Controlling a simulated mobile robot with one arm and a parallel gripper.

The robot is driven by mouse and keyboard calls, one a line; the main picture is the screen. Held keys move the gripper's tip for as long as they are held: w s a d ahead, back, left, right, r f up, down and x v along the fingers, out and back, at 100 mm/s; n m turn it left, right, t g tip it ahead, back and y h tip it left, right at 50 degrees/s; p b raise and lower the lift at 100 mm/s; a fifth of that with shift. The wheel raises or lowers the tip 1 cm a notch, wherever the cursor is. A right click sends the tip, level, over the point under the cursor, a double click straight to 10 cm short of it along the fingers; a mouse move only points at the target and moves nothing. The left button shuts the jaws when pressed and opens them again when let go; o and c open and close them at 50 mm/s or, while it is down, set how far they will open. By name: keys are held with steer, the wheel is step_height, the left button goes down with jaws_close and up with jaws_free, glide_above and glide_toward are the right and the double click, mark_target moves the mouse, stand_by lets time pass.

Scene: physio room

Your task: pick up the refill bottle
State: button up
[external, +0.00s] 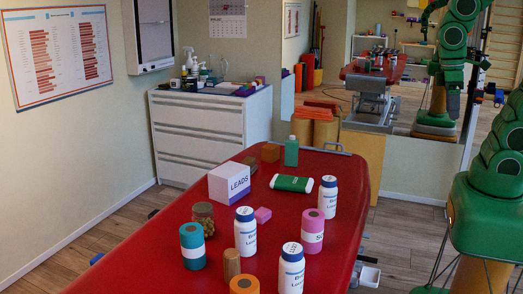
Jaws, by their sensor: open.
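Three white bottles with blue-lettered labels stand upright on the red treatment table (145,268): one at the left (245,236), one at the right (327,199), one at the front (291,272). A teal-green bottle (291,152) stands near the far end. I cannot tell which is the refill bottle, as the labels are too small to read fully. My green arm (497,175) is at the right edge, apart from the table. My gripper is outside the picture.
Around the bottles stand a white LEADS box (229,182), a jar (203,217), a teal roll (193,247), a pink roll (313,232), a wooden cylinder (232,265), an orange roll (244,285) and a pink block (263,215). A mirror behind reflects my arm. The table's left side is bare.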

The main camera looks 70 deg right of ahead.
steer(key=o, duration=0.4)
steer(key=m+t, duration=0.2)
steer(key=m, duration=2)
glide_above(329, 178)
steer(key=s+d, duration=0.1)
steer(key=s, duration=0.4)
step_height(329, 178, down, 15)
steer(key=w+f+m, duration=0.1)
steer(key=f+m, duration=0.1)
steer(key=w+f+m, duration=0.2)
steer(key=w+a+f+m, duration=0.1)
steer(key=f, duration=0.1)
steer(key=shift+w+f+m, duration=0.15)
steer(key=shift+w+m, duration=0.05)
steer(key=shift+m, duration=0.2)
steer(key=shift+w+a+f+m, duration=0.1)
steer(key=shift+w+f+m, duration=0.15)
steer(key=shift+f, duration=0.2)
steer(key=shift+a+f, duration=0.1)
steer(key=shift+f, duration=3.7)
